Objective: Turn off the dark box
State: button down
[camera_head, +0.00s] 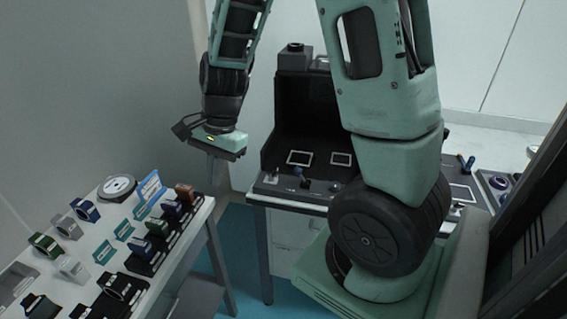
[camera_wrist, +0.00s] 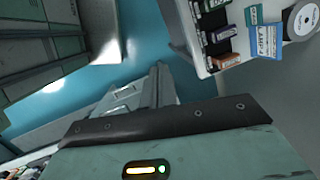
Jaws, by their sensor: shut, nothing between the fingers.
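A tall black enclosure (camera_head: 296,105), which looks like the dark box, stands on the table at the back middle in the head view. Its front side looks open. Its right part is hidden behind my arm. I cannot make out its switch or whether it is on. My gripper (camera_head: 218,150) is to the left of the enclosure, in the air between the two tables, apart from both. Its fingers are shut and hold nothing. In the wrist view the gripper's dark edge (camera_wrist: 165,122) crosses the picture, and the enclosure cannot be made out.
A white table (camera_head: 196,222) at the left bears several coloured small devices, cards and a round white disc (camera_head: 117,187). White-framed squares (camera_head: 300,158) and a small blue-topped part (camera_head: 299,172) sit before the enclosure. Blue floor (camera_head: 238,262) shows between the tables.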

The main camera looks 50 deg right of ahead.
jog(key=d+f+m+t+p, duration=0.1)
jog(key=d+f+m, duration=0.1)
jog(key=d+m, duration=1.05)
jog(key=m+h, duration=0.2)
jog(key=m, duration=0.2)
send_near(275, 172)
jog(key=s+d+r, duration=0.1)
jog(key=s+d, duration=0.1)
jog(key=shift+d, duration=0.15)
jog(key=f, duration=0.3)
jog(key=w+f, duration=0.1)
jog(key=f, duration=0.2)
jog(key=f+b, duration=0.1)
jog(key=f, duration=0.2)
jog(key=shift+w+a+f, duration=0.35)
jog(key=shift+w+a, duration=0.05)
jog(key=shift+w+a+r+n+p, duration=0.1)
jog(key=shift+r+n+p, duration=0.2)
jog(key=shift+p, duration=0.8)
